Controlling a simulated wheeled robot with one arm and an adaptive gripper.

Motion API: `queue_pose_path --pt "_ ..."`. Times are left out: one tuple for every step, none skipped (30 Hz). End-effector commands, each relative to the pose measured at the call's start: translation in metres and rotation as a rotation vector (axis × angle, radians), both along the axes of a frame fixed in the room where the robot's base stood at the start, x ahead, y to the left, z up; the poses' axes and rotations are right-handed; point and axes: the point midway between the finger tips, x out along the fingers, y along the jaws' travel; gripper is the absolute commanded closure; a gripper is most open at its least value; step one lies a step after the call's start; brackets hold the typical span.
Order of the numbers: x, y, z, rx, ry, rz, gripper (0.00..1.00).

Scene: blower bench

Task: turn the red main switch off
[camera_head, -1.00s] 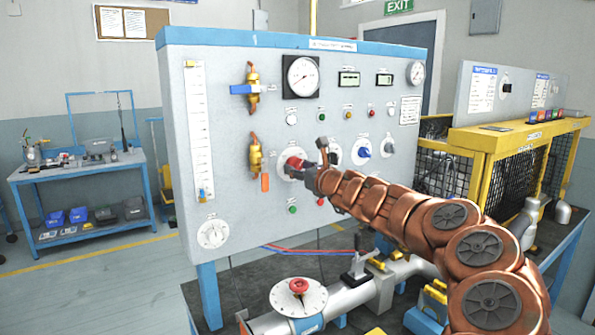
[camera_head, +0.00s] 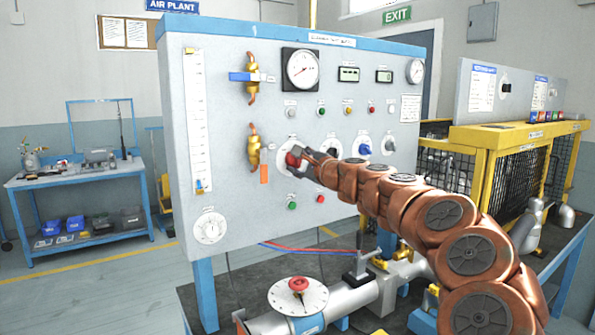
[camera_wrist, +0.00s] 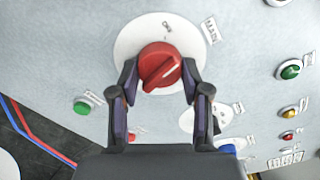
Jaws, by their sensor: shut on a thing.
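The red main switch (camera_head: 292,160) is a round red knob on a white disc, on the grey upright panel (camera_head: 215,95). In the wrist view the red knob (camera_wrist: 160,66) shows a raised grip bar with a pale pointer line, slanting toward the upper right of the picture. My gripper (camera_head: 300,158) is at the switch in the head view. In the wrist view my gripper (camera_wrist: 160,80) has one dark finger on each side of the knob, shut on it.
Several lamps, dials and knobs surround the switch, including a green button (camera_head: 292,206) below and a blue-handled valve (camera_head: 250,77) above left. An orange tag (camera_head: 264,174) hangs at its left. A pipe with a red-knobbed dial (camera_head: 298,286) lies below on the bench.

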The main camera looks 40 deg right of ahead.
Motion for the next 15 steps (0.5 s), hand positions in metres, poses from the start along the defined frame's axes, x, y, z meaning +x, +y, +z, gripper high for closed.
queue_pose_path --pt "0.0 0.0008 -0.0024 -0.044 0.0 0.001 0.88" --pt "0.0002 0.001 -0.0027 -0.073 0.002 0.001 0.88" --pt "0.0002 0.0009 -0.0026 -0.11 0.003 0.001 0.88" --pt "0.0 0.0008 -0.0023 -0.139 0.006 0.0 0.88" --pt "-0.0001 0.0005 -0.0021 -0.166 0.006 -0.001 0.88" --pt "-0.0002 -0.0001 -0.0016 -0.203 0.008 -0.002 0.88" --pt "-0.0003 -0.0005 -0.0014 -0.229 0.009 -0.004 0.88" --pt "-0.0004 -0.0009 -0.001 -0.253 0.01 -0.004 0.88" --pt "-0.0006 -0.0012 -0.0008 -0.287 0.012 -0.005 0.88" --pt "-0.0005 -0.0012 -0.0008 -0.31 0.013 -0.005 0.88" --pt "-0.0005 -0.001 -0.0008 -0.331 0.014 -0.005 0.88" --pt "-0.0003 -0.0006 -0.0009 -0.361 0.016 -0.004 0.88" --pt "-0.0002 -0.0003 -0.0009 -0.382 0.018 -0.003 0.88" --pt "-0.0001 0.0001 -0.0007 -0.401 0.02 -0.002 0.88" --pt "0.0 0.0005 -0.0006 -0.425 0.021 -0.001 0.88"
